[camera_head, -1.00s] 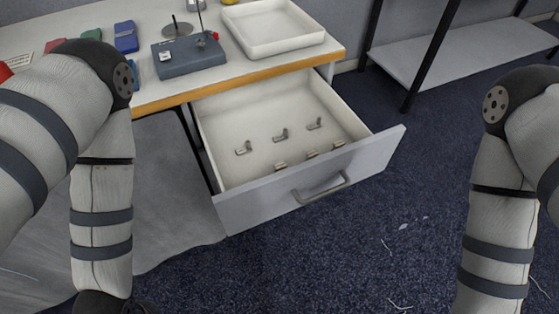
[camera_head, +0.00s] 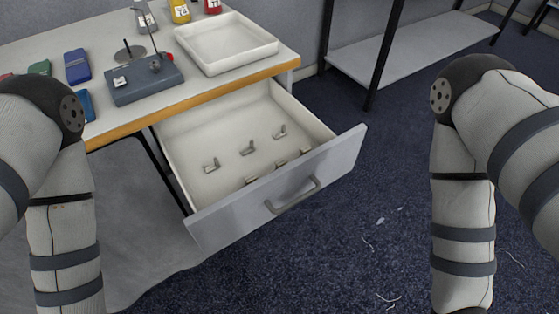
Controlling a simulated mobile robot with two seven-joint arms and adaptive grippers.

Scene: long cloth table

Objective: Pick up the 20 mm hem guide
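An open drawer (camera_head: 189,178) under the table holds several small metal guides. Three stand in a back row: a left one (camera_head: 211,165), a middle one (camera_head: 247,148) and a right one (camera_head: 280,131). More lie close behind the drawer front, partly hidden by it, such as one (camera_head: 280,165) near its middle. Size marks are too small to read, so I cannot tell which is the 20 mm hem guide. My two arms hang at the left and right edges. Both grippers are below the picture.
The table top (camera_head: 40,40) carries a white tray (camera_head: 225,45), a grey-blue device (camera_head: 145,82), several coloured blocks and bottles. The drawer front (camera_head: 280,185) with its handle juts over open dark carpet (camera_head: 330,250). A shelf rack (camera_head: 410,50) stands behind right.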

